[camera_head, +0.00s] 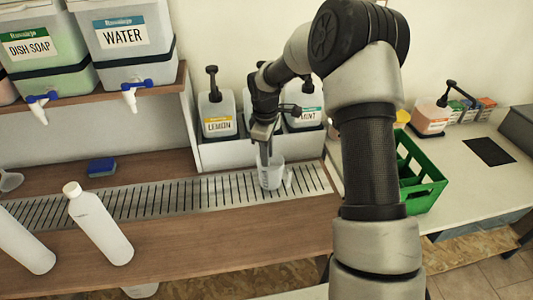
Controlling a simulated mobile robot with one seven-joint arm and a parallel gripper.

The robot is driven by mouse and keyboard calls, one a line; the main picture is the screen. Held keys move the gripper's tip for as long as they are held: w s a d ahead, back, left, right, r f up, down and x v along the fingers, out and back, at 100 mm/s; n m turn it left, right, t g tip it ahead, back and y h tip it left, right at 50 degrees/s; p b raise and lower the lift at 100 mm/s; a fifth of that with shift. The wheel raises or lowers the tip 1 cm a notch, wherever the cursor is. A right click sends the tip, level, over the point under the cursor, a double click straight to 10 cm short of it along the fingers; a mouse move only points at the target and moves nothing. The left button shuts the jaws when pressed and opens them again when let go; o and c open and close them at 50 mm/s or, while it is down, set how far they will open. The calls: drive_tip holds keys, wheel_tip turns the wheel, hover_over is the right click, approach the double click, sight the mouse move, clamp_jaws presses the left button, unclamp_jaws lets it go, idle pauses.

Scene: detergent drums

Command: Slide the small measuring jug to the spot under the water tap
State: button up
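The small measuring jug (272,176) is clear, with faint markings, and stands upright on the metal drip grate towards its right end. My gripper (265,152) points down at the jug, with its fingertips at the jug's rim. I cannot tell whether the fingers are open or shut, or whether they touch the jug. The water tap (130,97) is white with a blue lever, on the front of the drum labelled WATER (126,50) on the shelf at upper left. The jug stands well to the right of this tap.
The drip grate (170,197) is clear between the jug and the area below the water tap. Lemon (218,115) and mint pump bottles stand behind; a green crate (425,185) is right.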

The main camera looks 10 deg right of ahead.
sight(267, 180)
drive_tip(key=f, duration=0.8)
drive_tip(key=w+f+b, duration=0.1)
drive_tip(key=f, duration=0.3)
drive_tip(key=shift+d, duration=0.25)
drive_tip(key=shift+s, duration=0.1)
clamp_jaws()
